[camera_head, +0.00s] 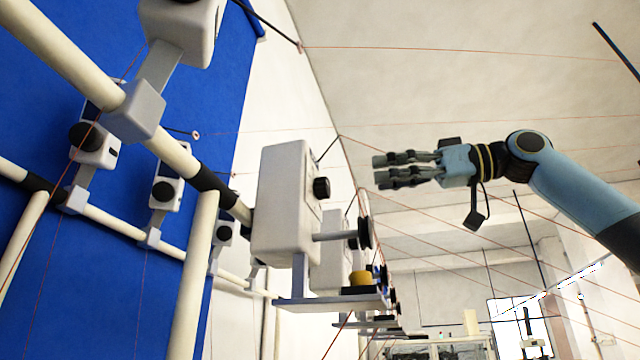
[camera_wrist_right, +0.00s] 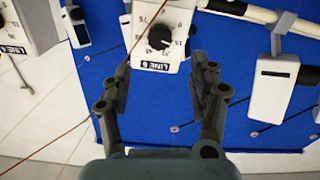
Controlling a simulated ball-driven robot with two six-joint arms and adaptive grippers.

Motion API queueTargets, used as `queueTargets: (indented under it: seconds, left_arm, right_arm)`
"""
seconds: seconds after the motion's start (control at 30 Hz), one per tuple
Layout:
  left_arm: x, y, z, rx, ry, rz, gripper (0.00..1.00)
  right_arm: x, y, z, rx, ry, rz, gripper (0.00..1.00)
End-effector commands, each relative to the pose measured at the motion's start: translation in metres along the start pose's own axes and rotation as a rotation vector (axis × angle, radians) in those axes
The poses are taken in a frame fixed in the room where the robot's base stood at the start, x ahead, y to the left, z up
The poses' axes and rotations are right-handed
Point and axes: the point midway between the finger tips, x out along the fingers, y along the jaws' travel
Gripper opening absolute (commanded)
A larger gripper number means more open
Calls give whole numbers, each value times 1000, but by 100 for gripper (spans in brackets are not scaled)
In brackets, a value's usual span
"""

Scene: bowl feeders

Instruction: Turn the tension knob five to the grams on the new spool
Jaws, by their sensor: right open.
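In the right wrist view, a black round tension knob (camera_wrist_right: 159,37) sits on a white box (camera_wrist_right: 140,15) with a printed scale around it. The box's label starts with LINE; its number is too small to read surely. My right gripper (camera_wrist_right: 163,82) is open and empty, its fingers pointing at this box, with the knob beyond and between the fingertips. In the head view my right gripper (camera_head: 377,171) is level, apart from the nearest white box (camera_head: 283,205) and its black side knob (camera_head: 321,188). Which knob is five I cannot tell. My left gripper is not in view.
Cream pipes (camera_head: 70,60) carry several white boxes before a blue panel (camera_head: 45,100). Thin orange threads cross near my right arm. A shelf (camera_head: 325,303) under the nearest box holds a yellow and black round part (camera_head: 361,280). Another labelled box (camera_wrist_right: 35,25) stands left in the wrist view.

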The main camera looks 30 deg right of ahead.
Motion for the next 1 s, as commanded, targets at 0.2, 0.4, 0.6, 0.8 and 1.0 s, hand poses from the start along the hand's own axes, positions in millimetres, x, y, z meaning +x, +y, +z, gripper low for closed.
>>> queueTargets:
  seconds: [0.2, 0.4, 0.6, 0.8, 1.0]
  left_arm:
    - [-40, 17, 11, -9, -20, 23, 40]
    - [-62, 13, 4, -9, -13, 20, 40]
    - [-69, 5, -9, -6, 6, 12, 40]
    - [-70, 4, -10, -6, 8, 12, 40]
    - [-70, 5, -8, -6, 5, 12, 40]
  right_arm:
    - [41, 0, -8, 2, 4, -8, 61]
    - [76, -1, -6, 3, 5, -6, 61]
    - [94, 0, -3, 1, 3, -3, 61]
    - [99, 0, 0, 1, 0, -1, 61]
    - [99, 0, 0, 1, 0, -1, 55]
